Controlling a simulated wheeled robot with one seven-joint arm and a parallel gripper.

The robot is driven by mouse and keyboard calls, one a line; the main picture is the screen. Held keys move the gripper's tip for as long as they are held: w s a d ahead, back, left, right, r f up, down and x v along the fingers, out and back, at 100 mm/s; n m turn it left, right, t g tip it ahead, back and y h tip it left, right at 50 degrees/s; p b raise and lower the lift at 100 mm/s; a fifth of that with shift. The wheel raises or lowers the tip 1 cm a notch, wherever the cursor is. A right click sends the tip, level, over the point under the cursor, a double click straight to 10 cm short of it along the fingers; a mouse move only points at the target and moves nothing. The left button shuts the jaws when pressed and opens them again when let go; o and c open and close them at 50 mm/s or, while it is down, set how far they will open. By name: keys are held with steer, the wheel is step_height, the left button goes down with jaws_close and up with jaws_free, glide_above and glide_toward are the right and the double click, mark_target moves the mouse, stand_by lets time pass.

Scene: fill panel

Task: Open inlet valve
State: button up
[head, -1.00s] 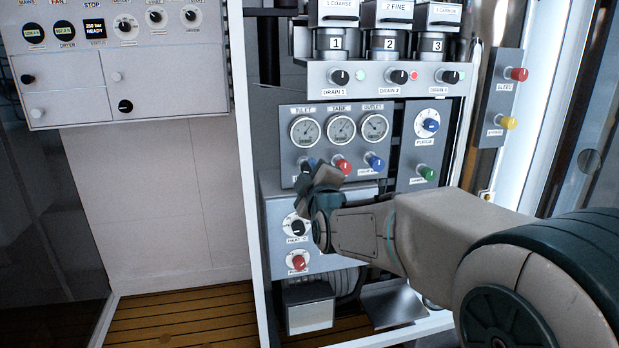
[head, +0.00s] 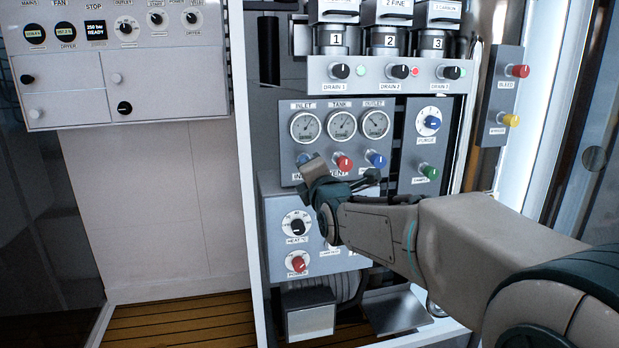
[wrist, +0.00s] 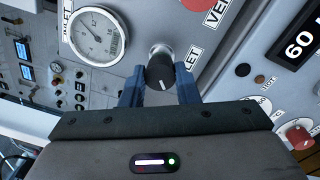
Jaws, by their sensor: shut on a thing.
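The inlet valve knob (wrist: 160,72) is dark with a white mark and a metal collar, low on the gauge panel below the inlet gauge (head: 306,127). In the head view only a bluish bit of it (head: 303,158) shows above my gripper (head: 314,172), and its label is mostly covered. In the wrist view the two blue fingers of my gripper (wrist: 159,84) stand on either side of the knob and are shut on it. The white mark points down toward my palm in that view.
The red vent knob (head: 343,163) is close to the right of my fingers, with a blue knob (head: 376,160) beyond it. The heater box (head: 297,245) with its dials is just below my wrist. Drain knobs (head: 400,71) are above. A white cabinet post (head: 252,200) stands left.

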steer(key=n+b, duration=0.5)
steer(key=n, duration=0.6)
steer(key=n+b, duration=0.6)
steer(key=n, duration=0.4)
steer(key=shift+d+n+g+h, duration=0.2)
steer(key=shift+n+g+h, duration=0.1)
steer(key=shift+n+g, duration=0.1)
stand_by(0.3)
steer(key=o, duration=1)
steer(key=shift+c, duration=0.2)
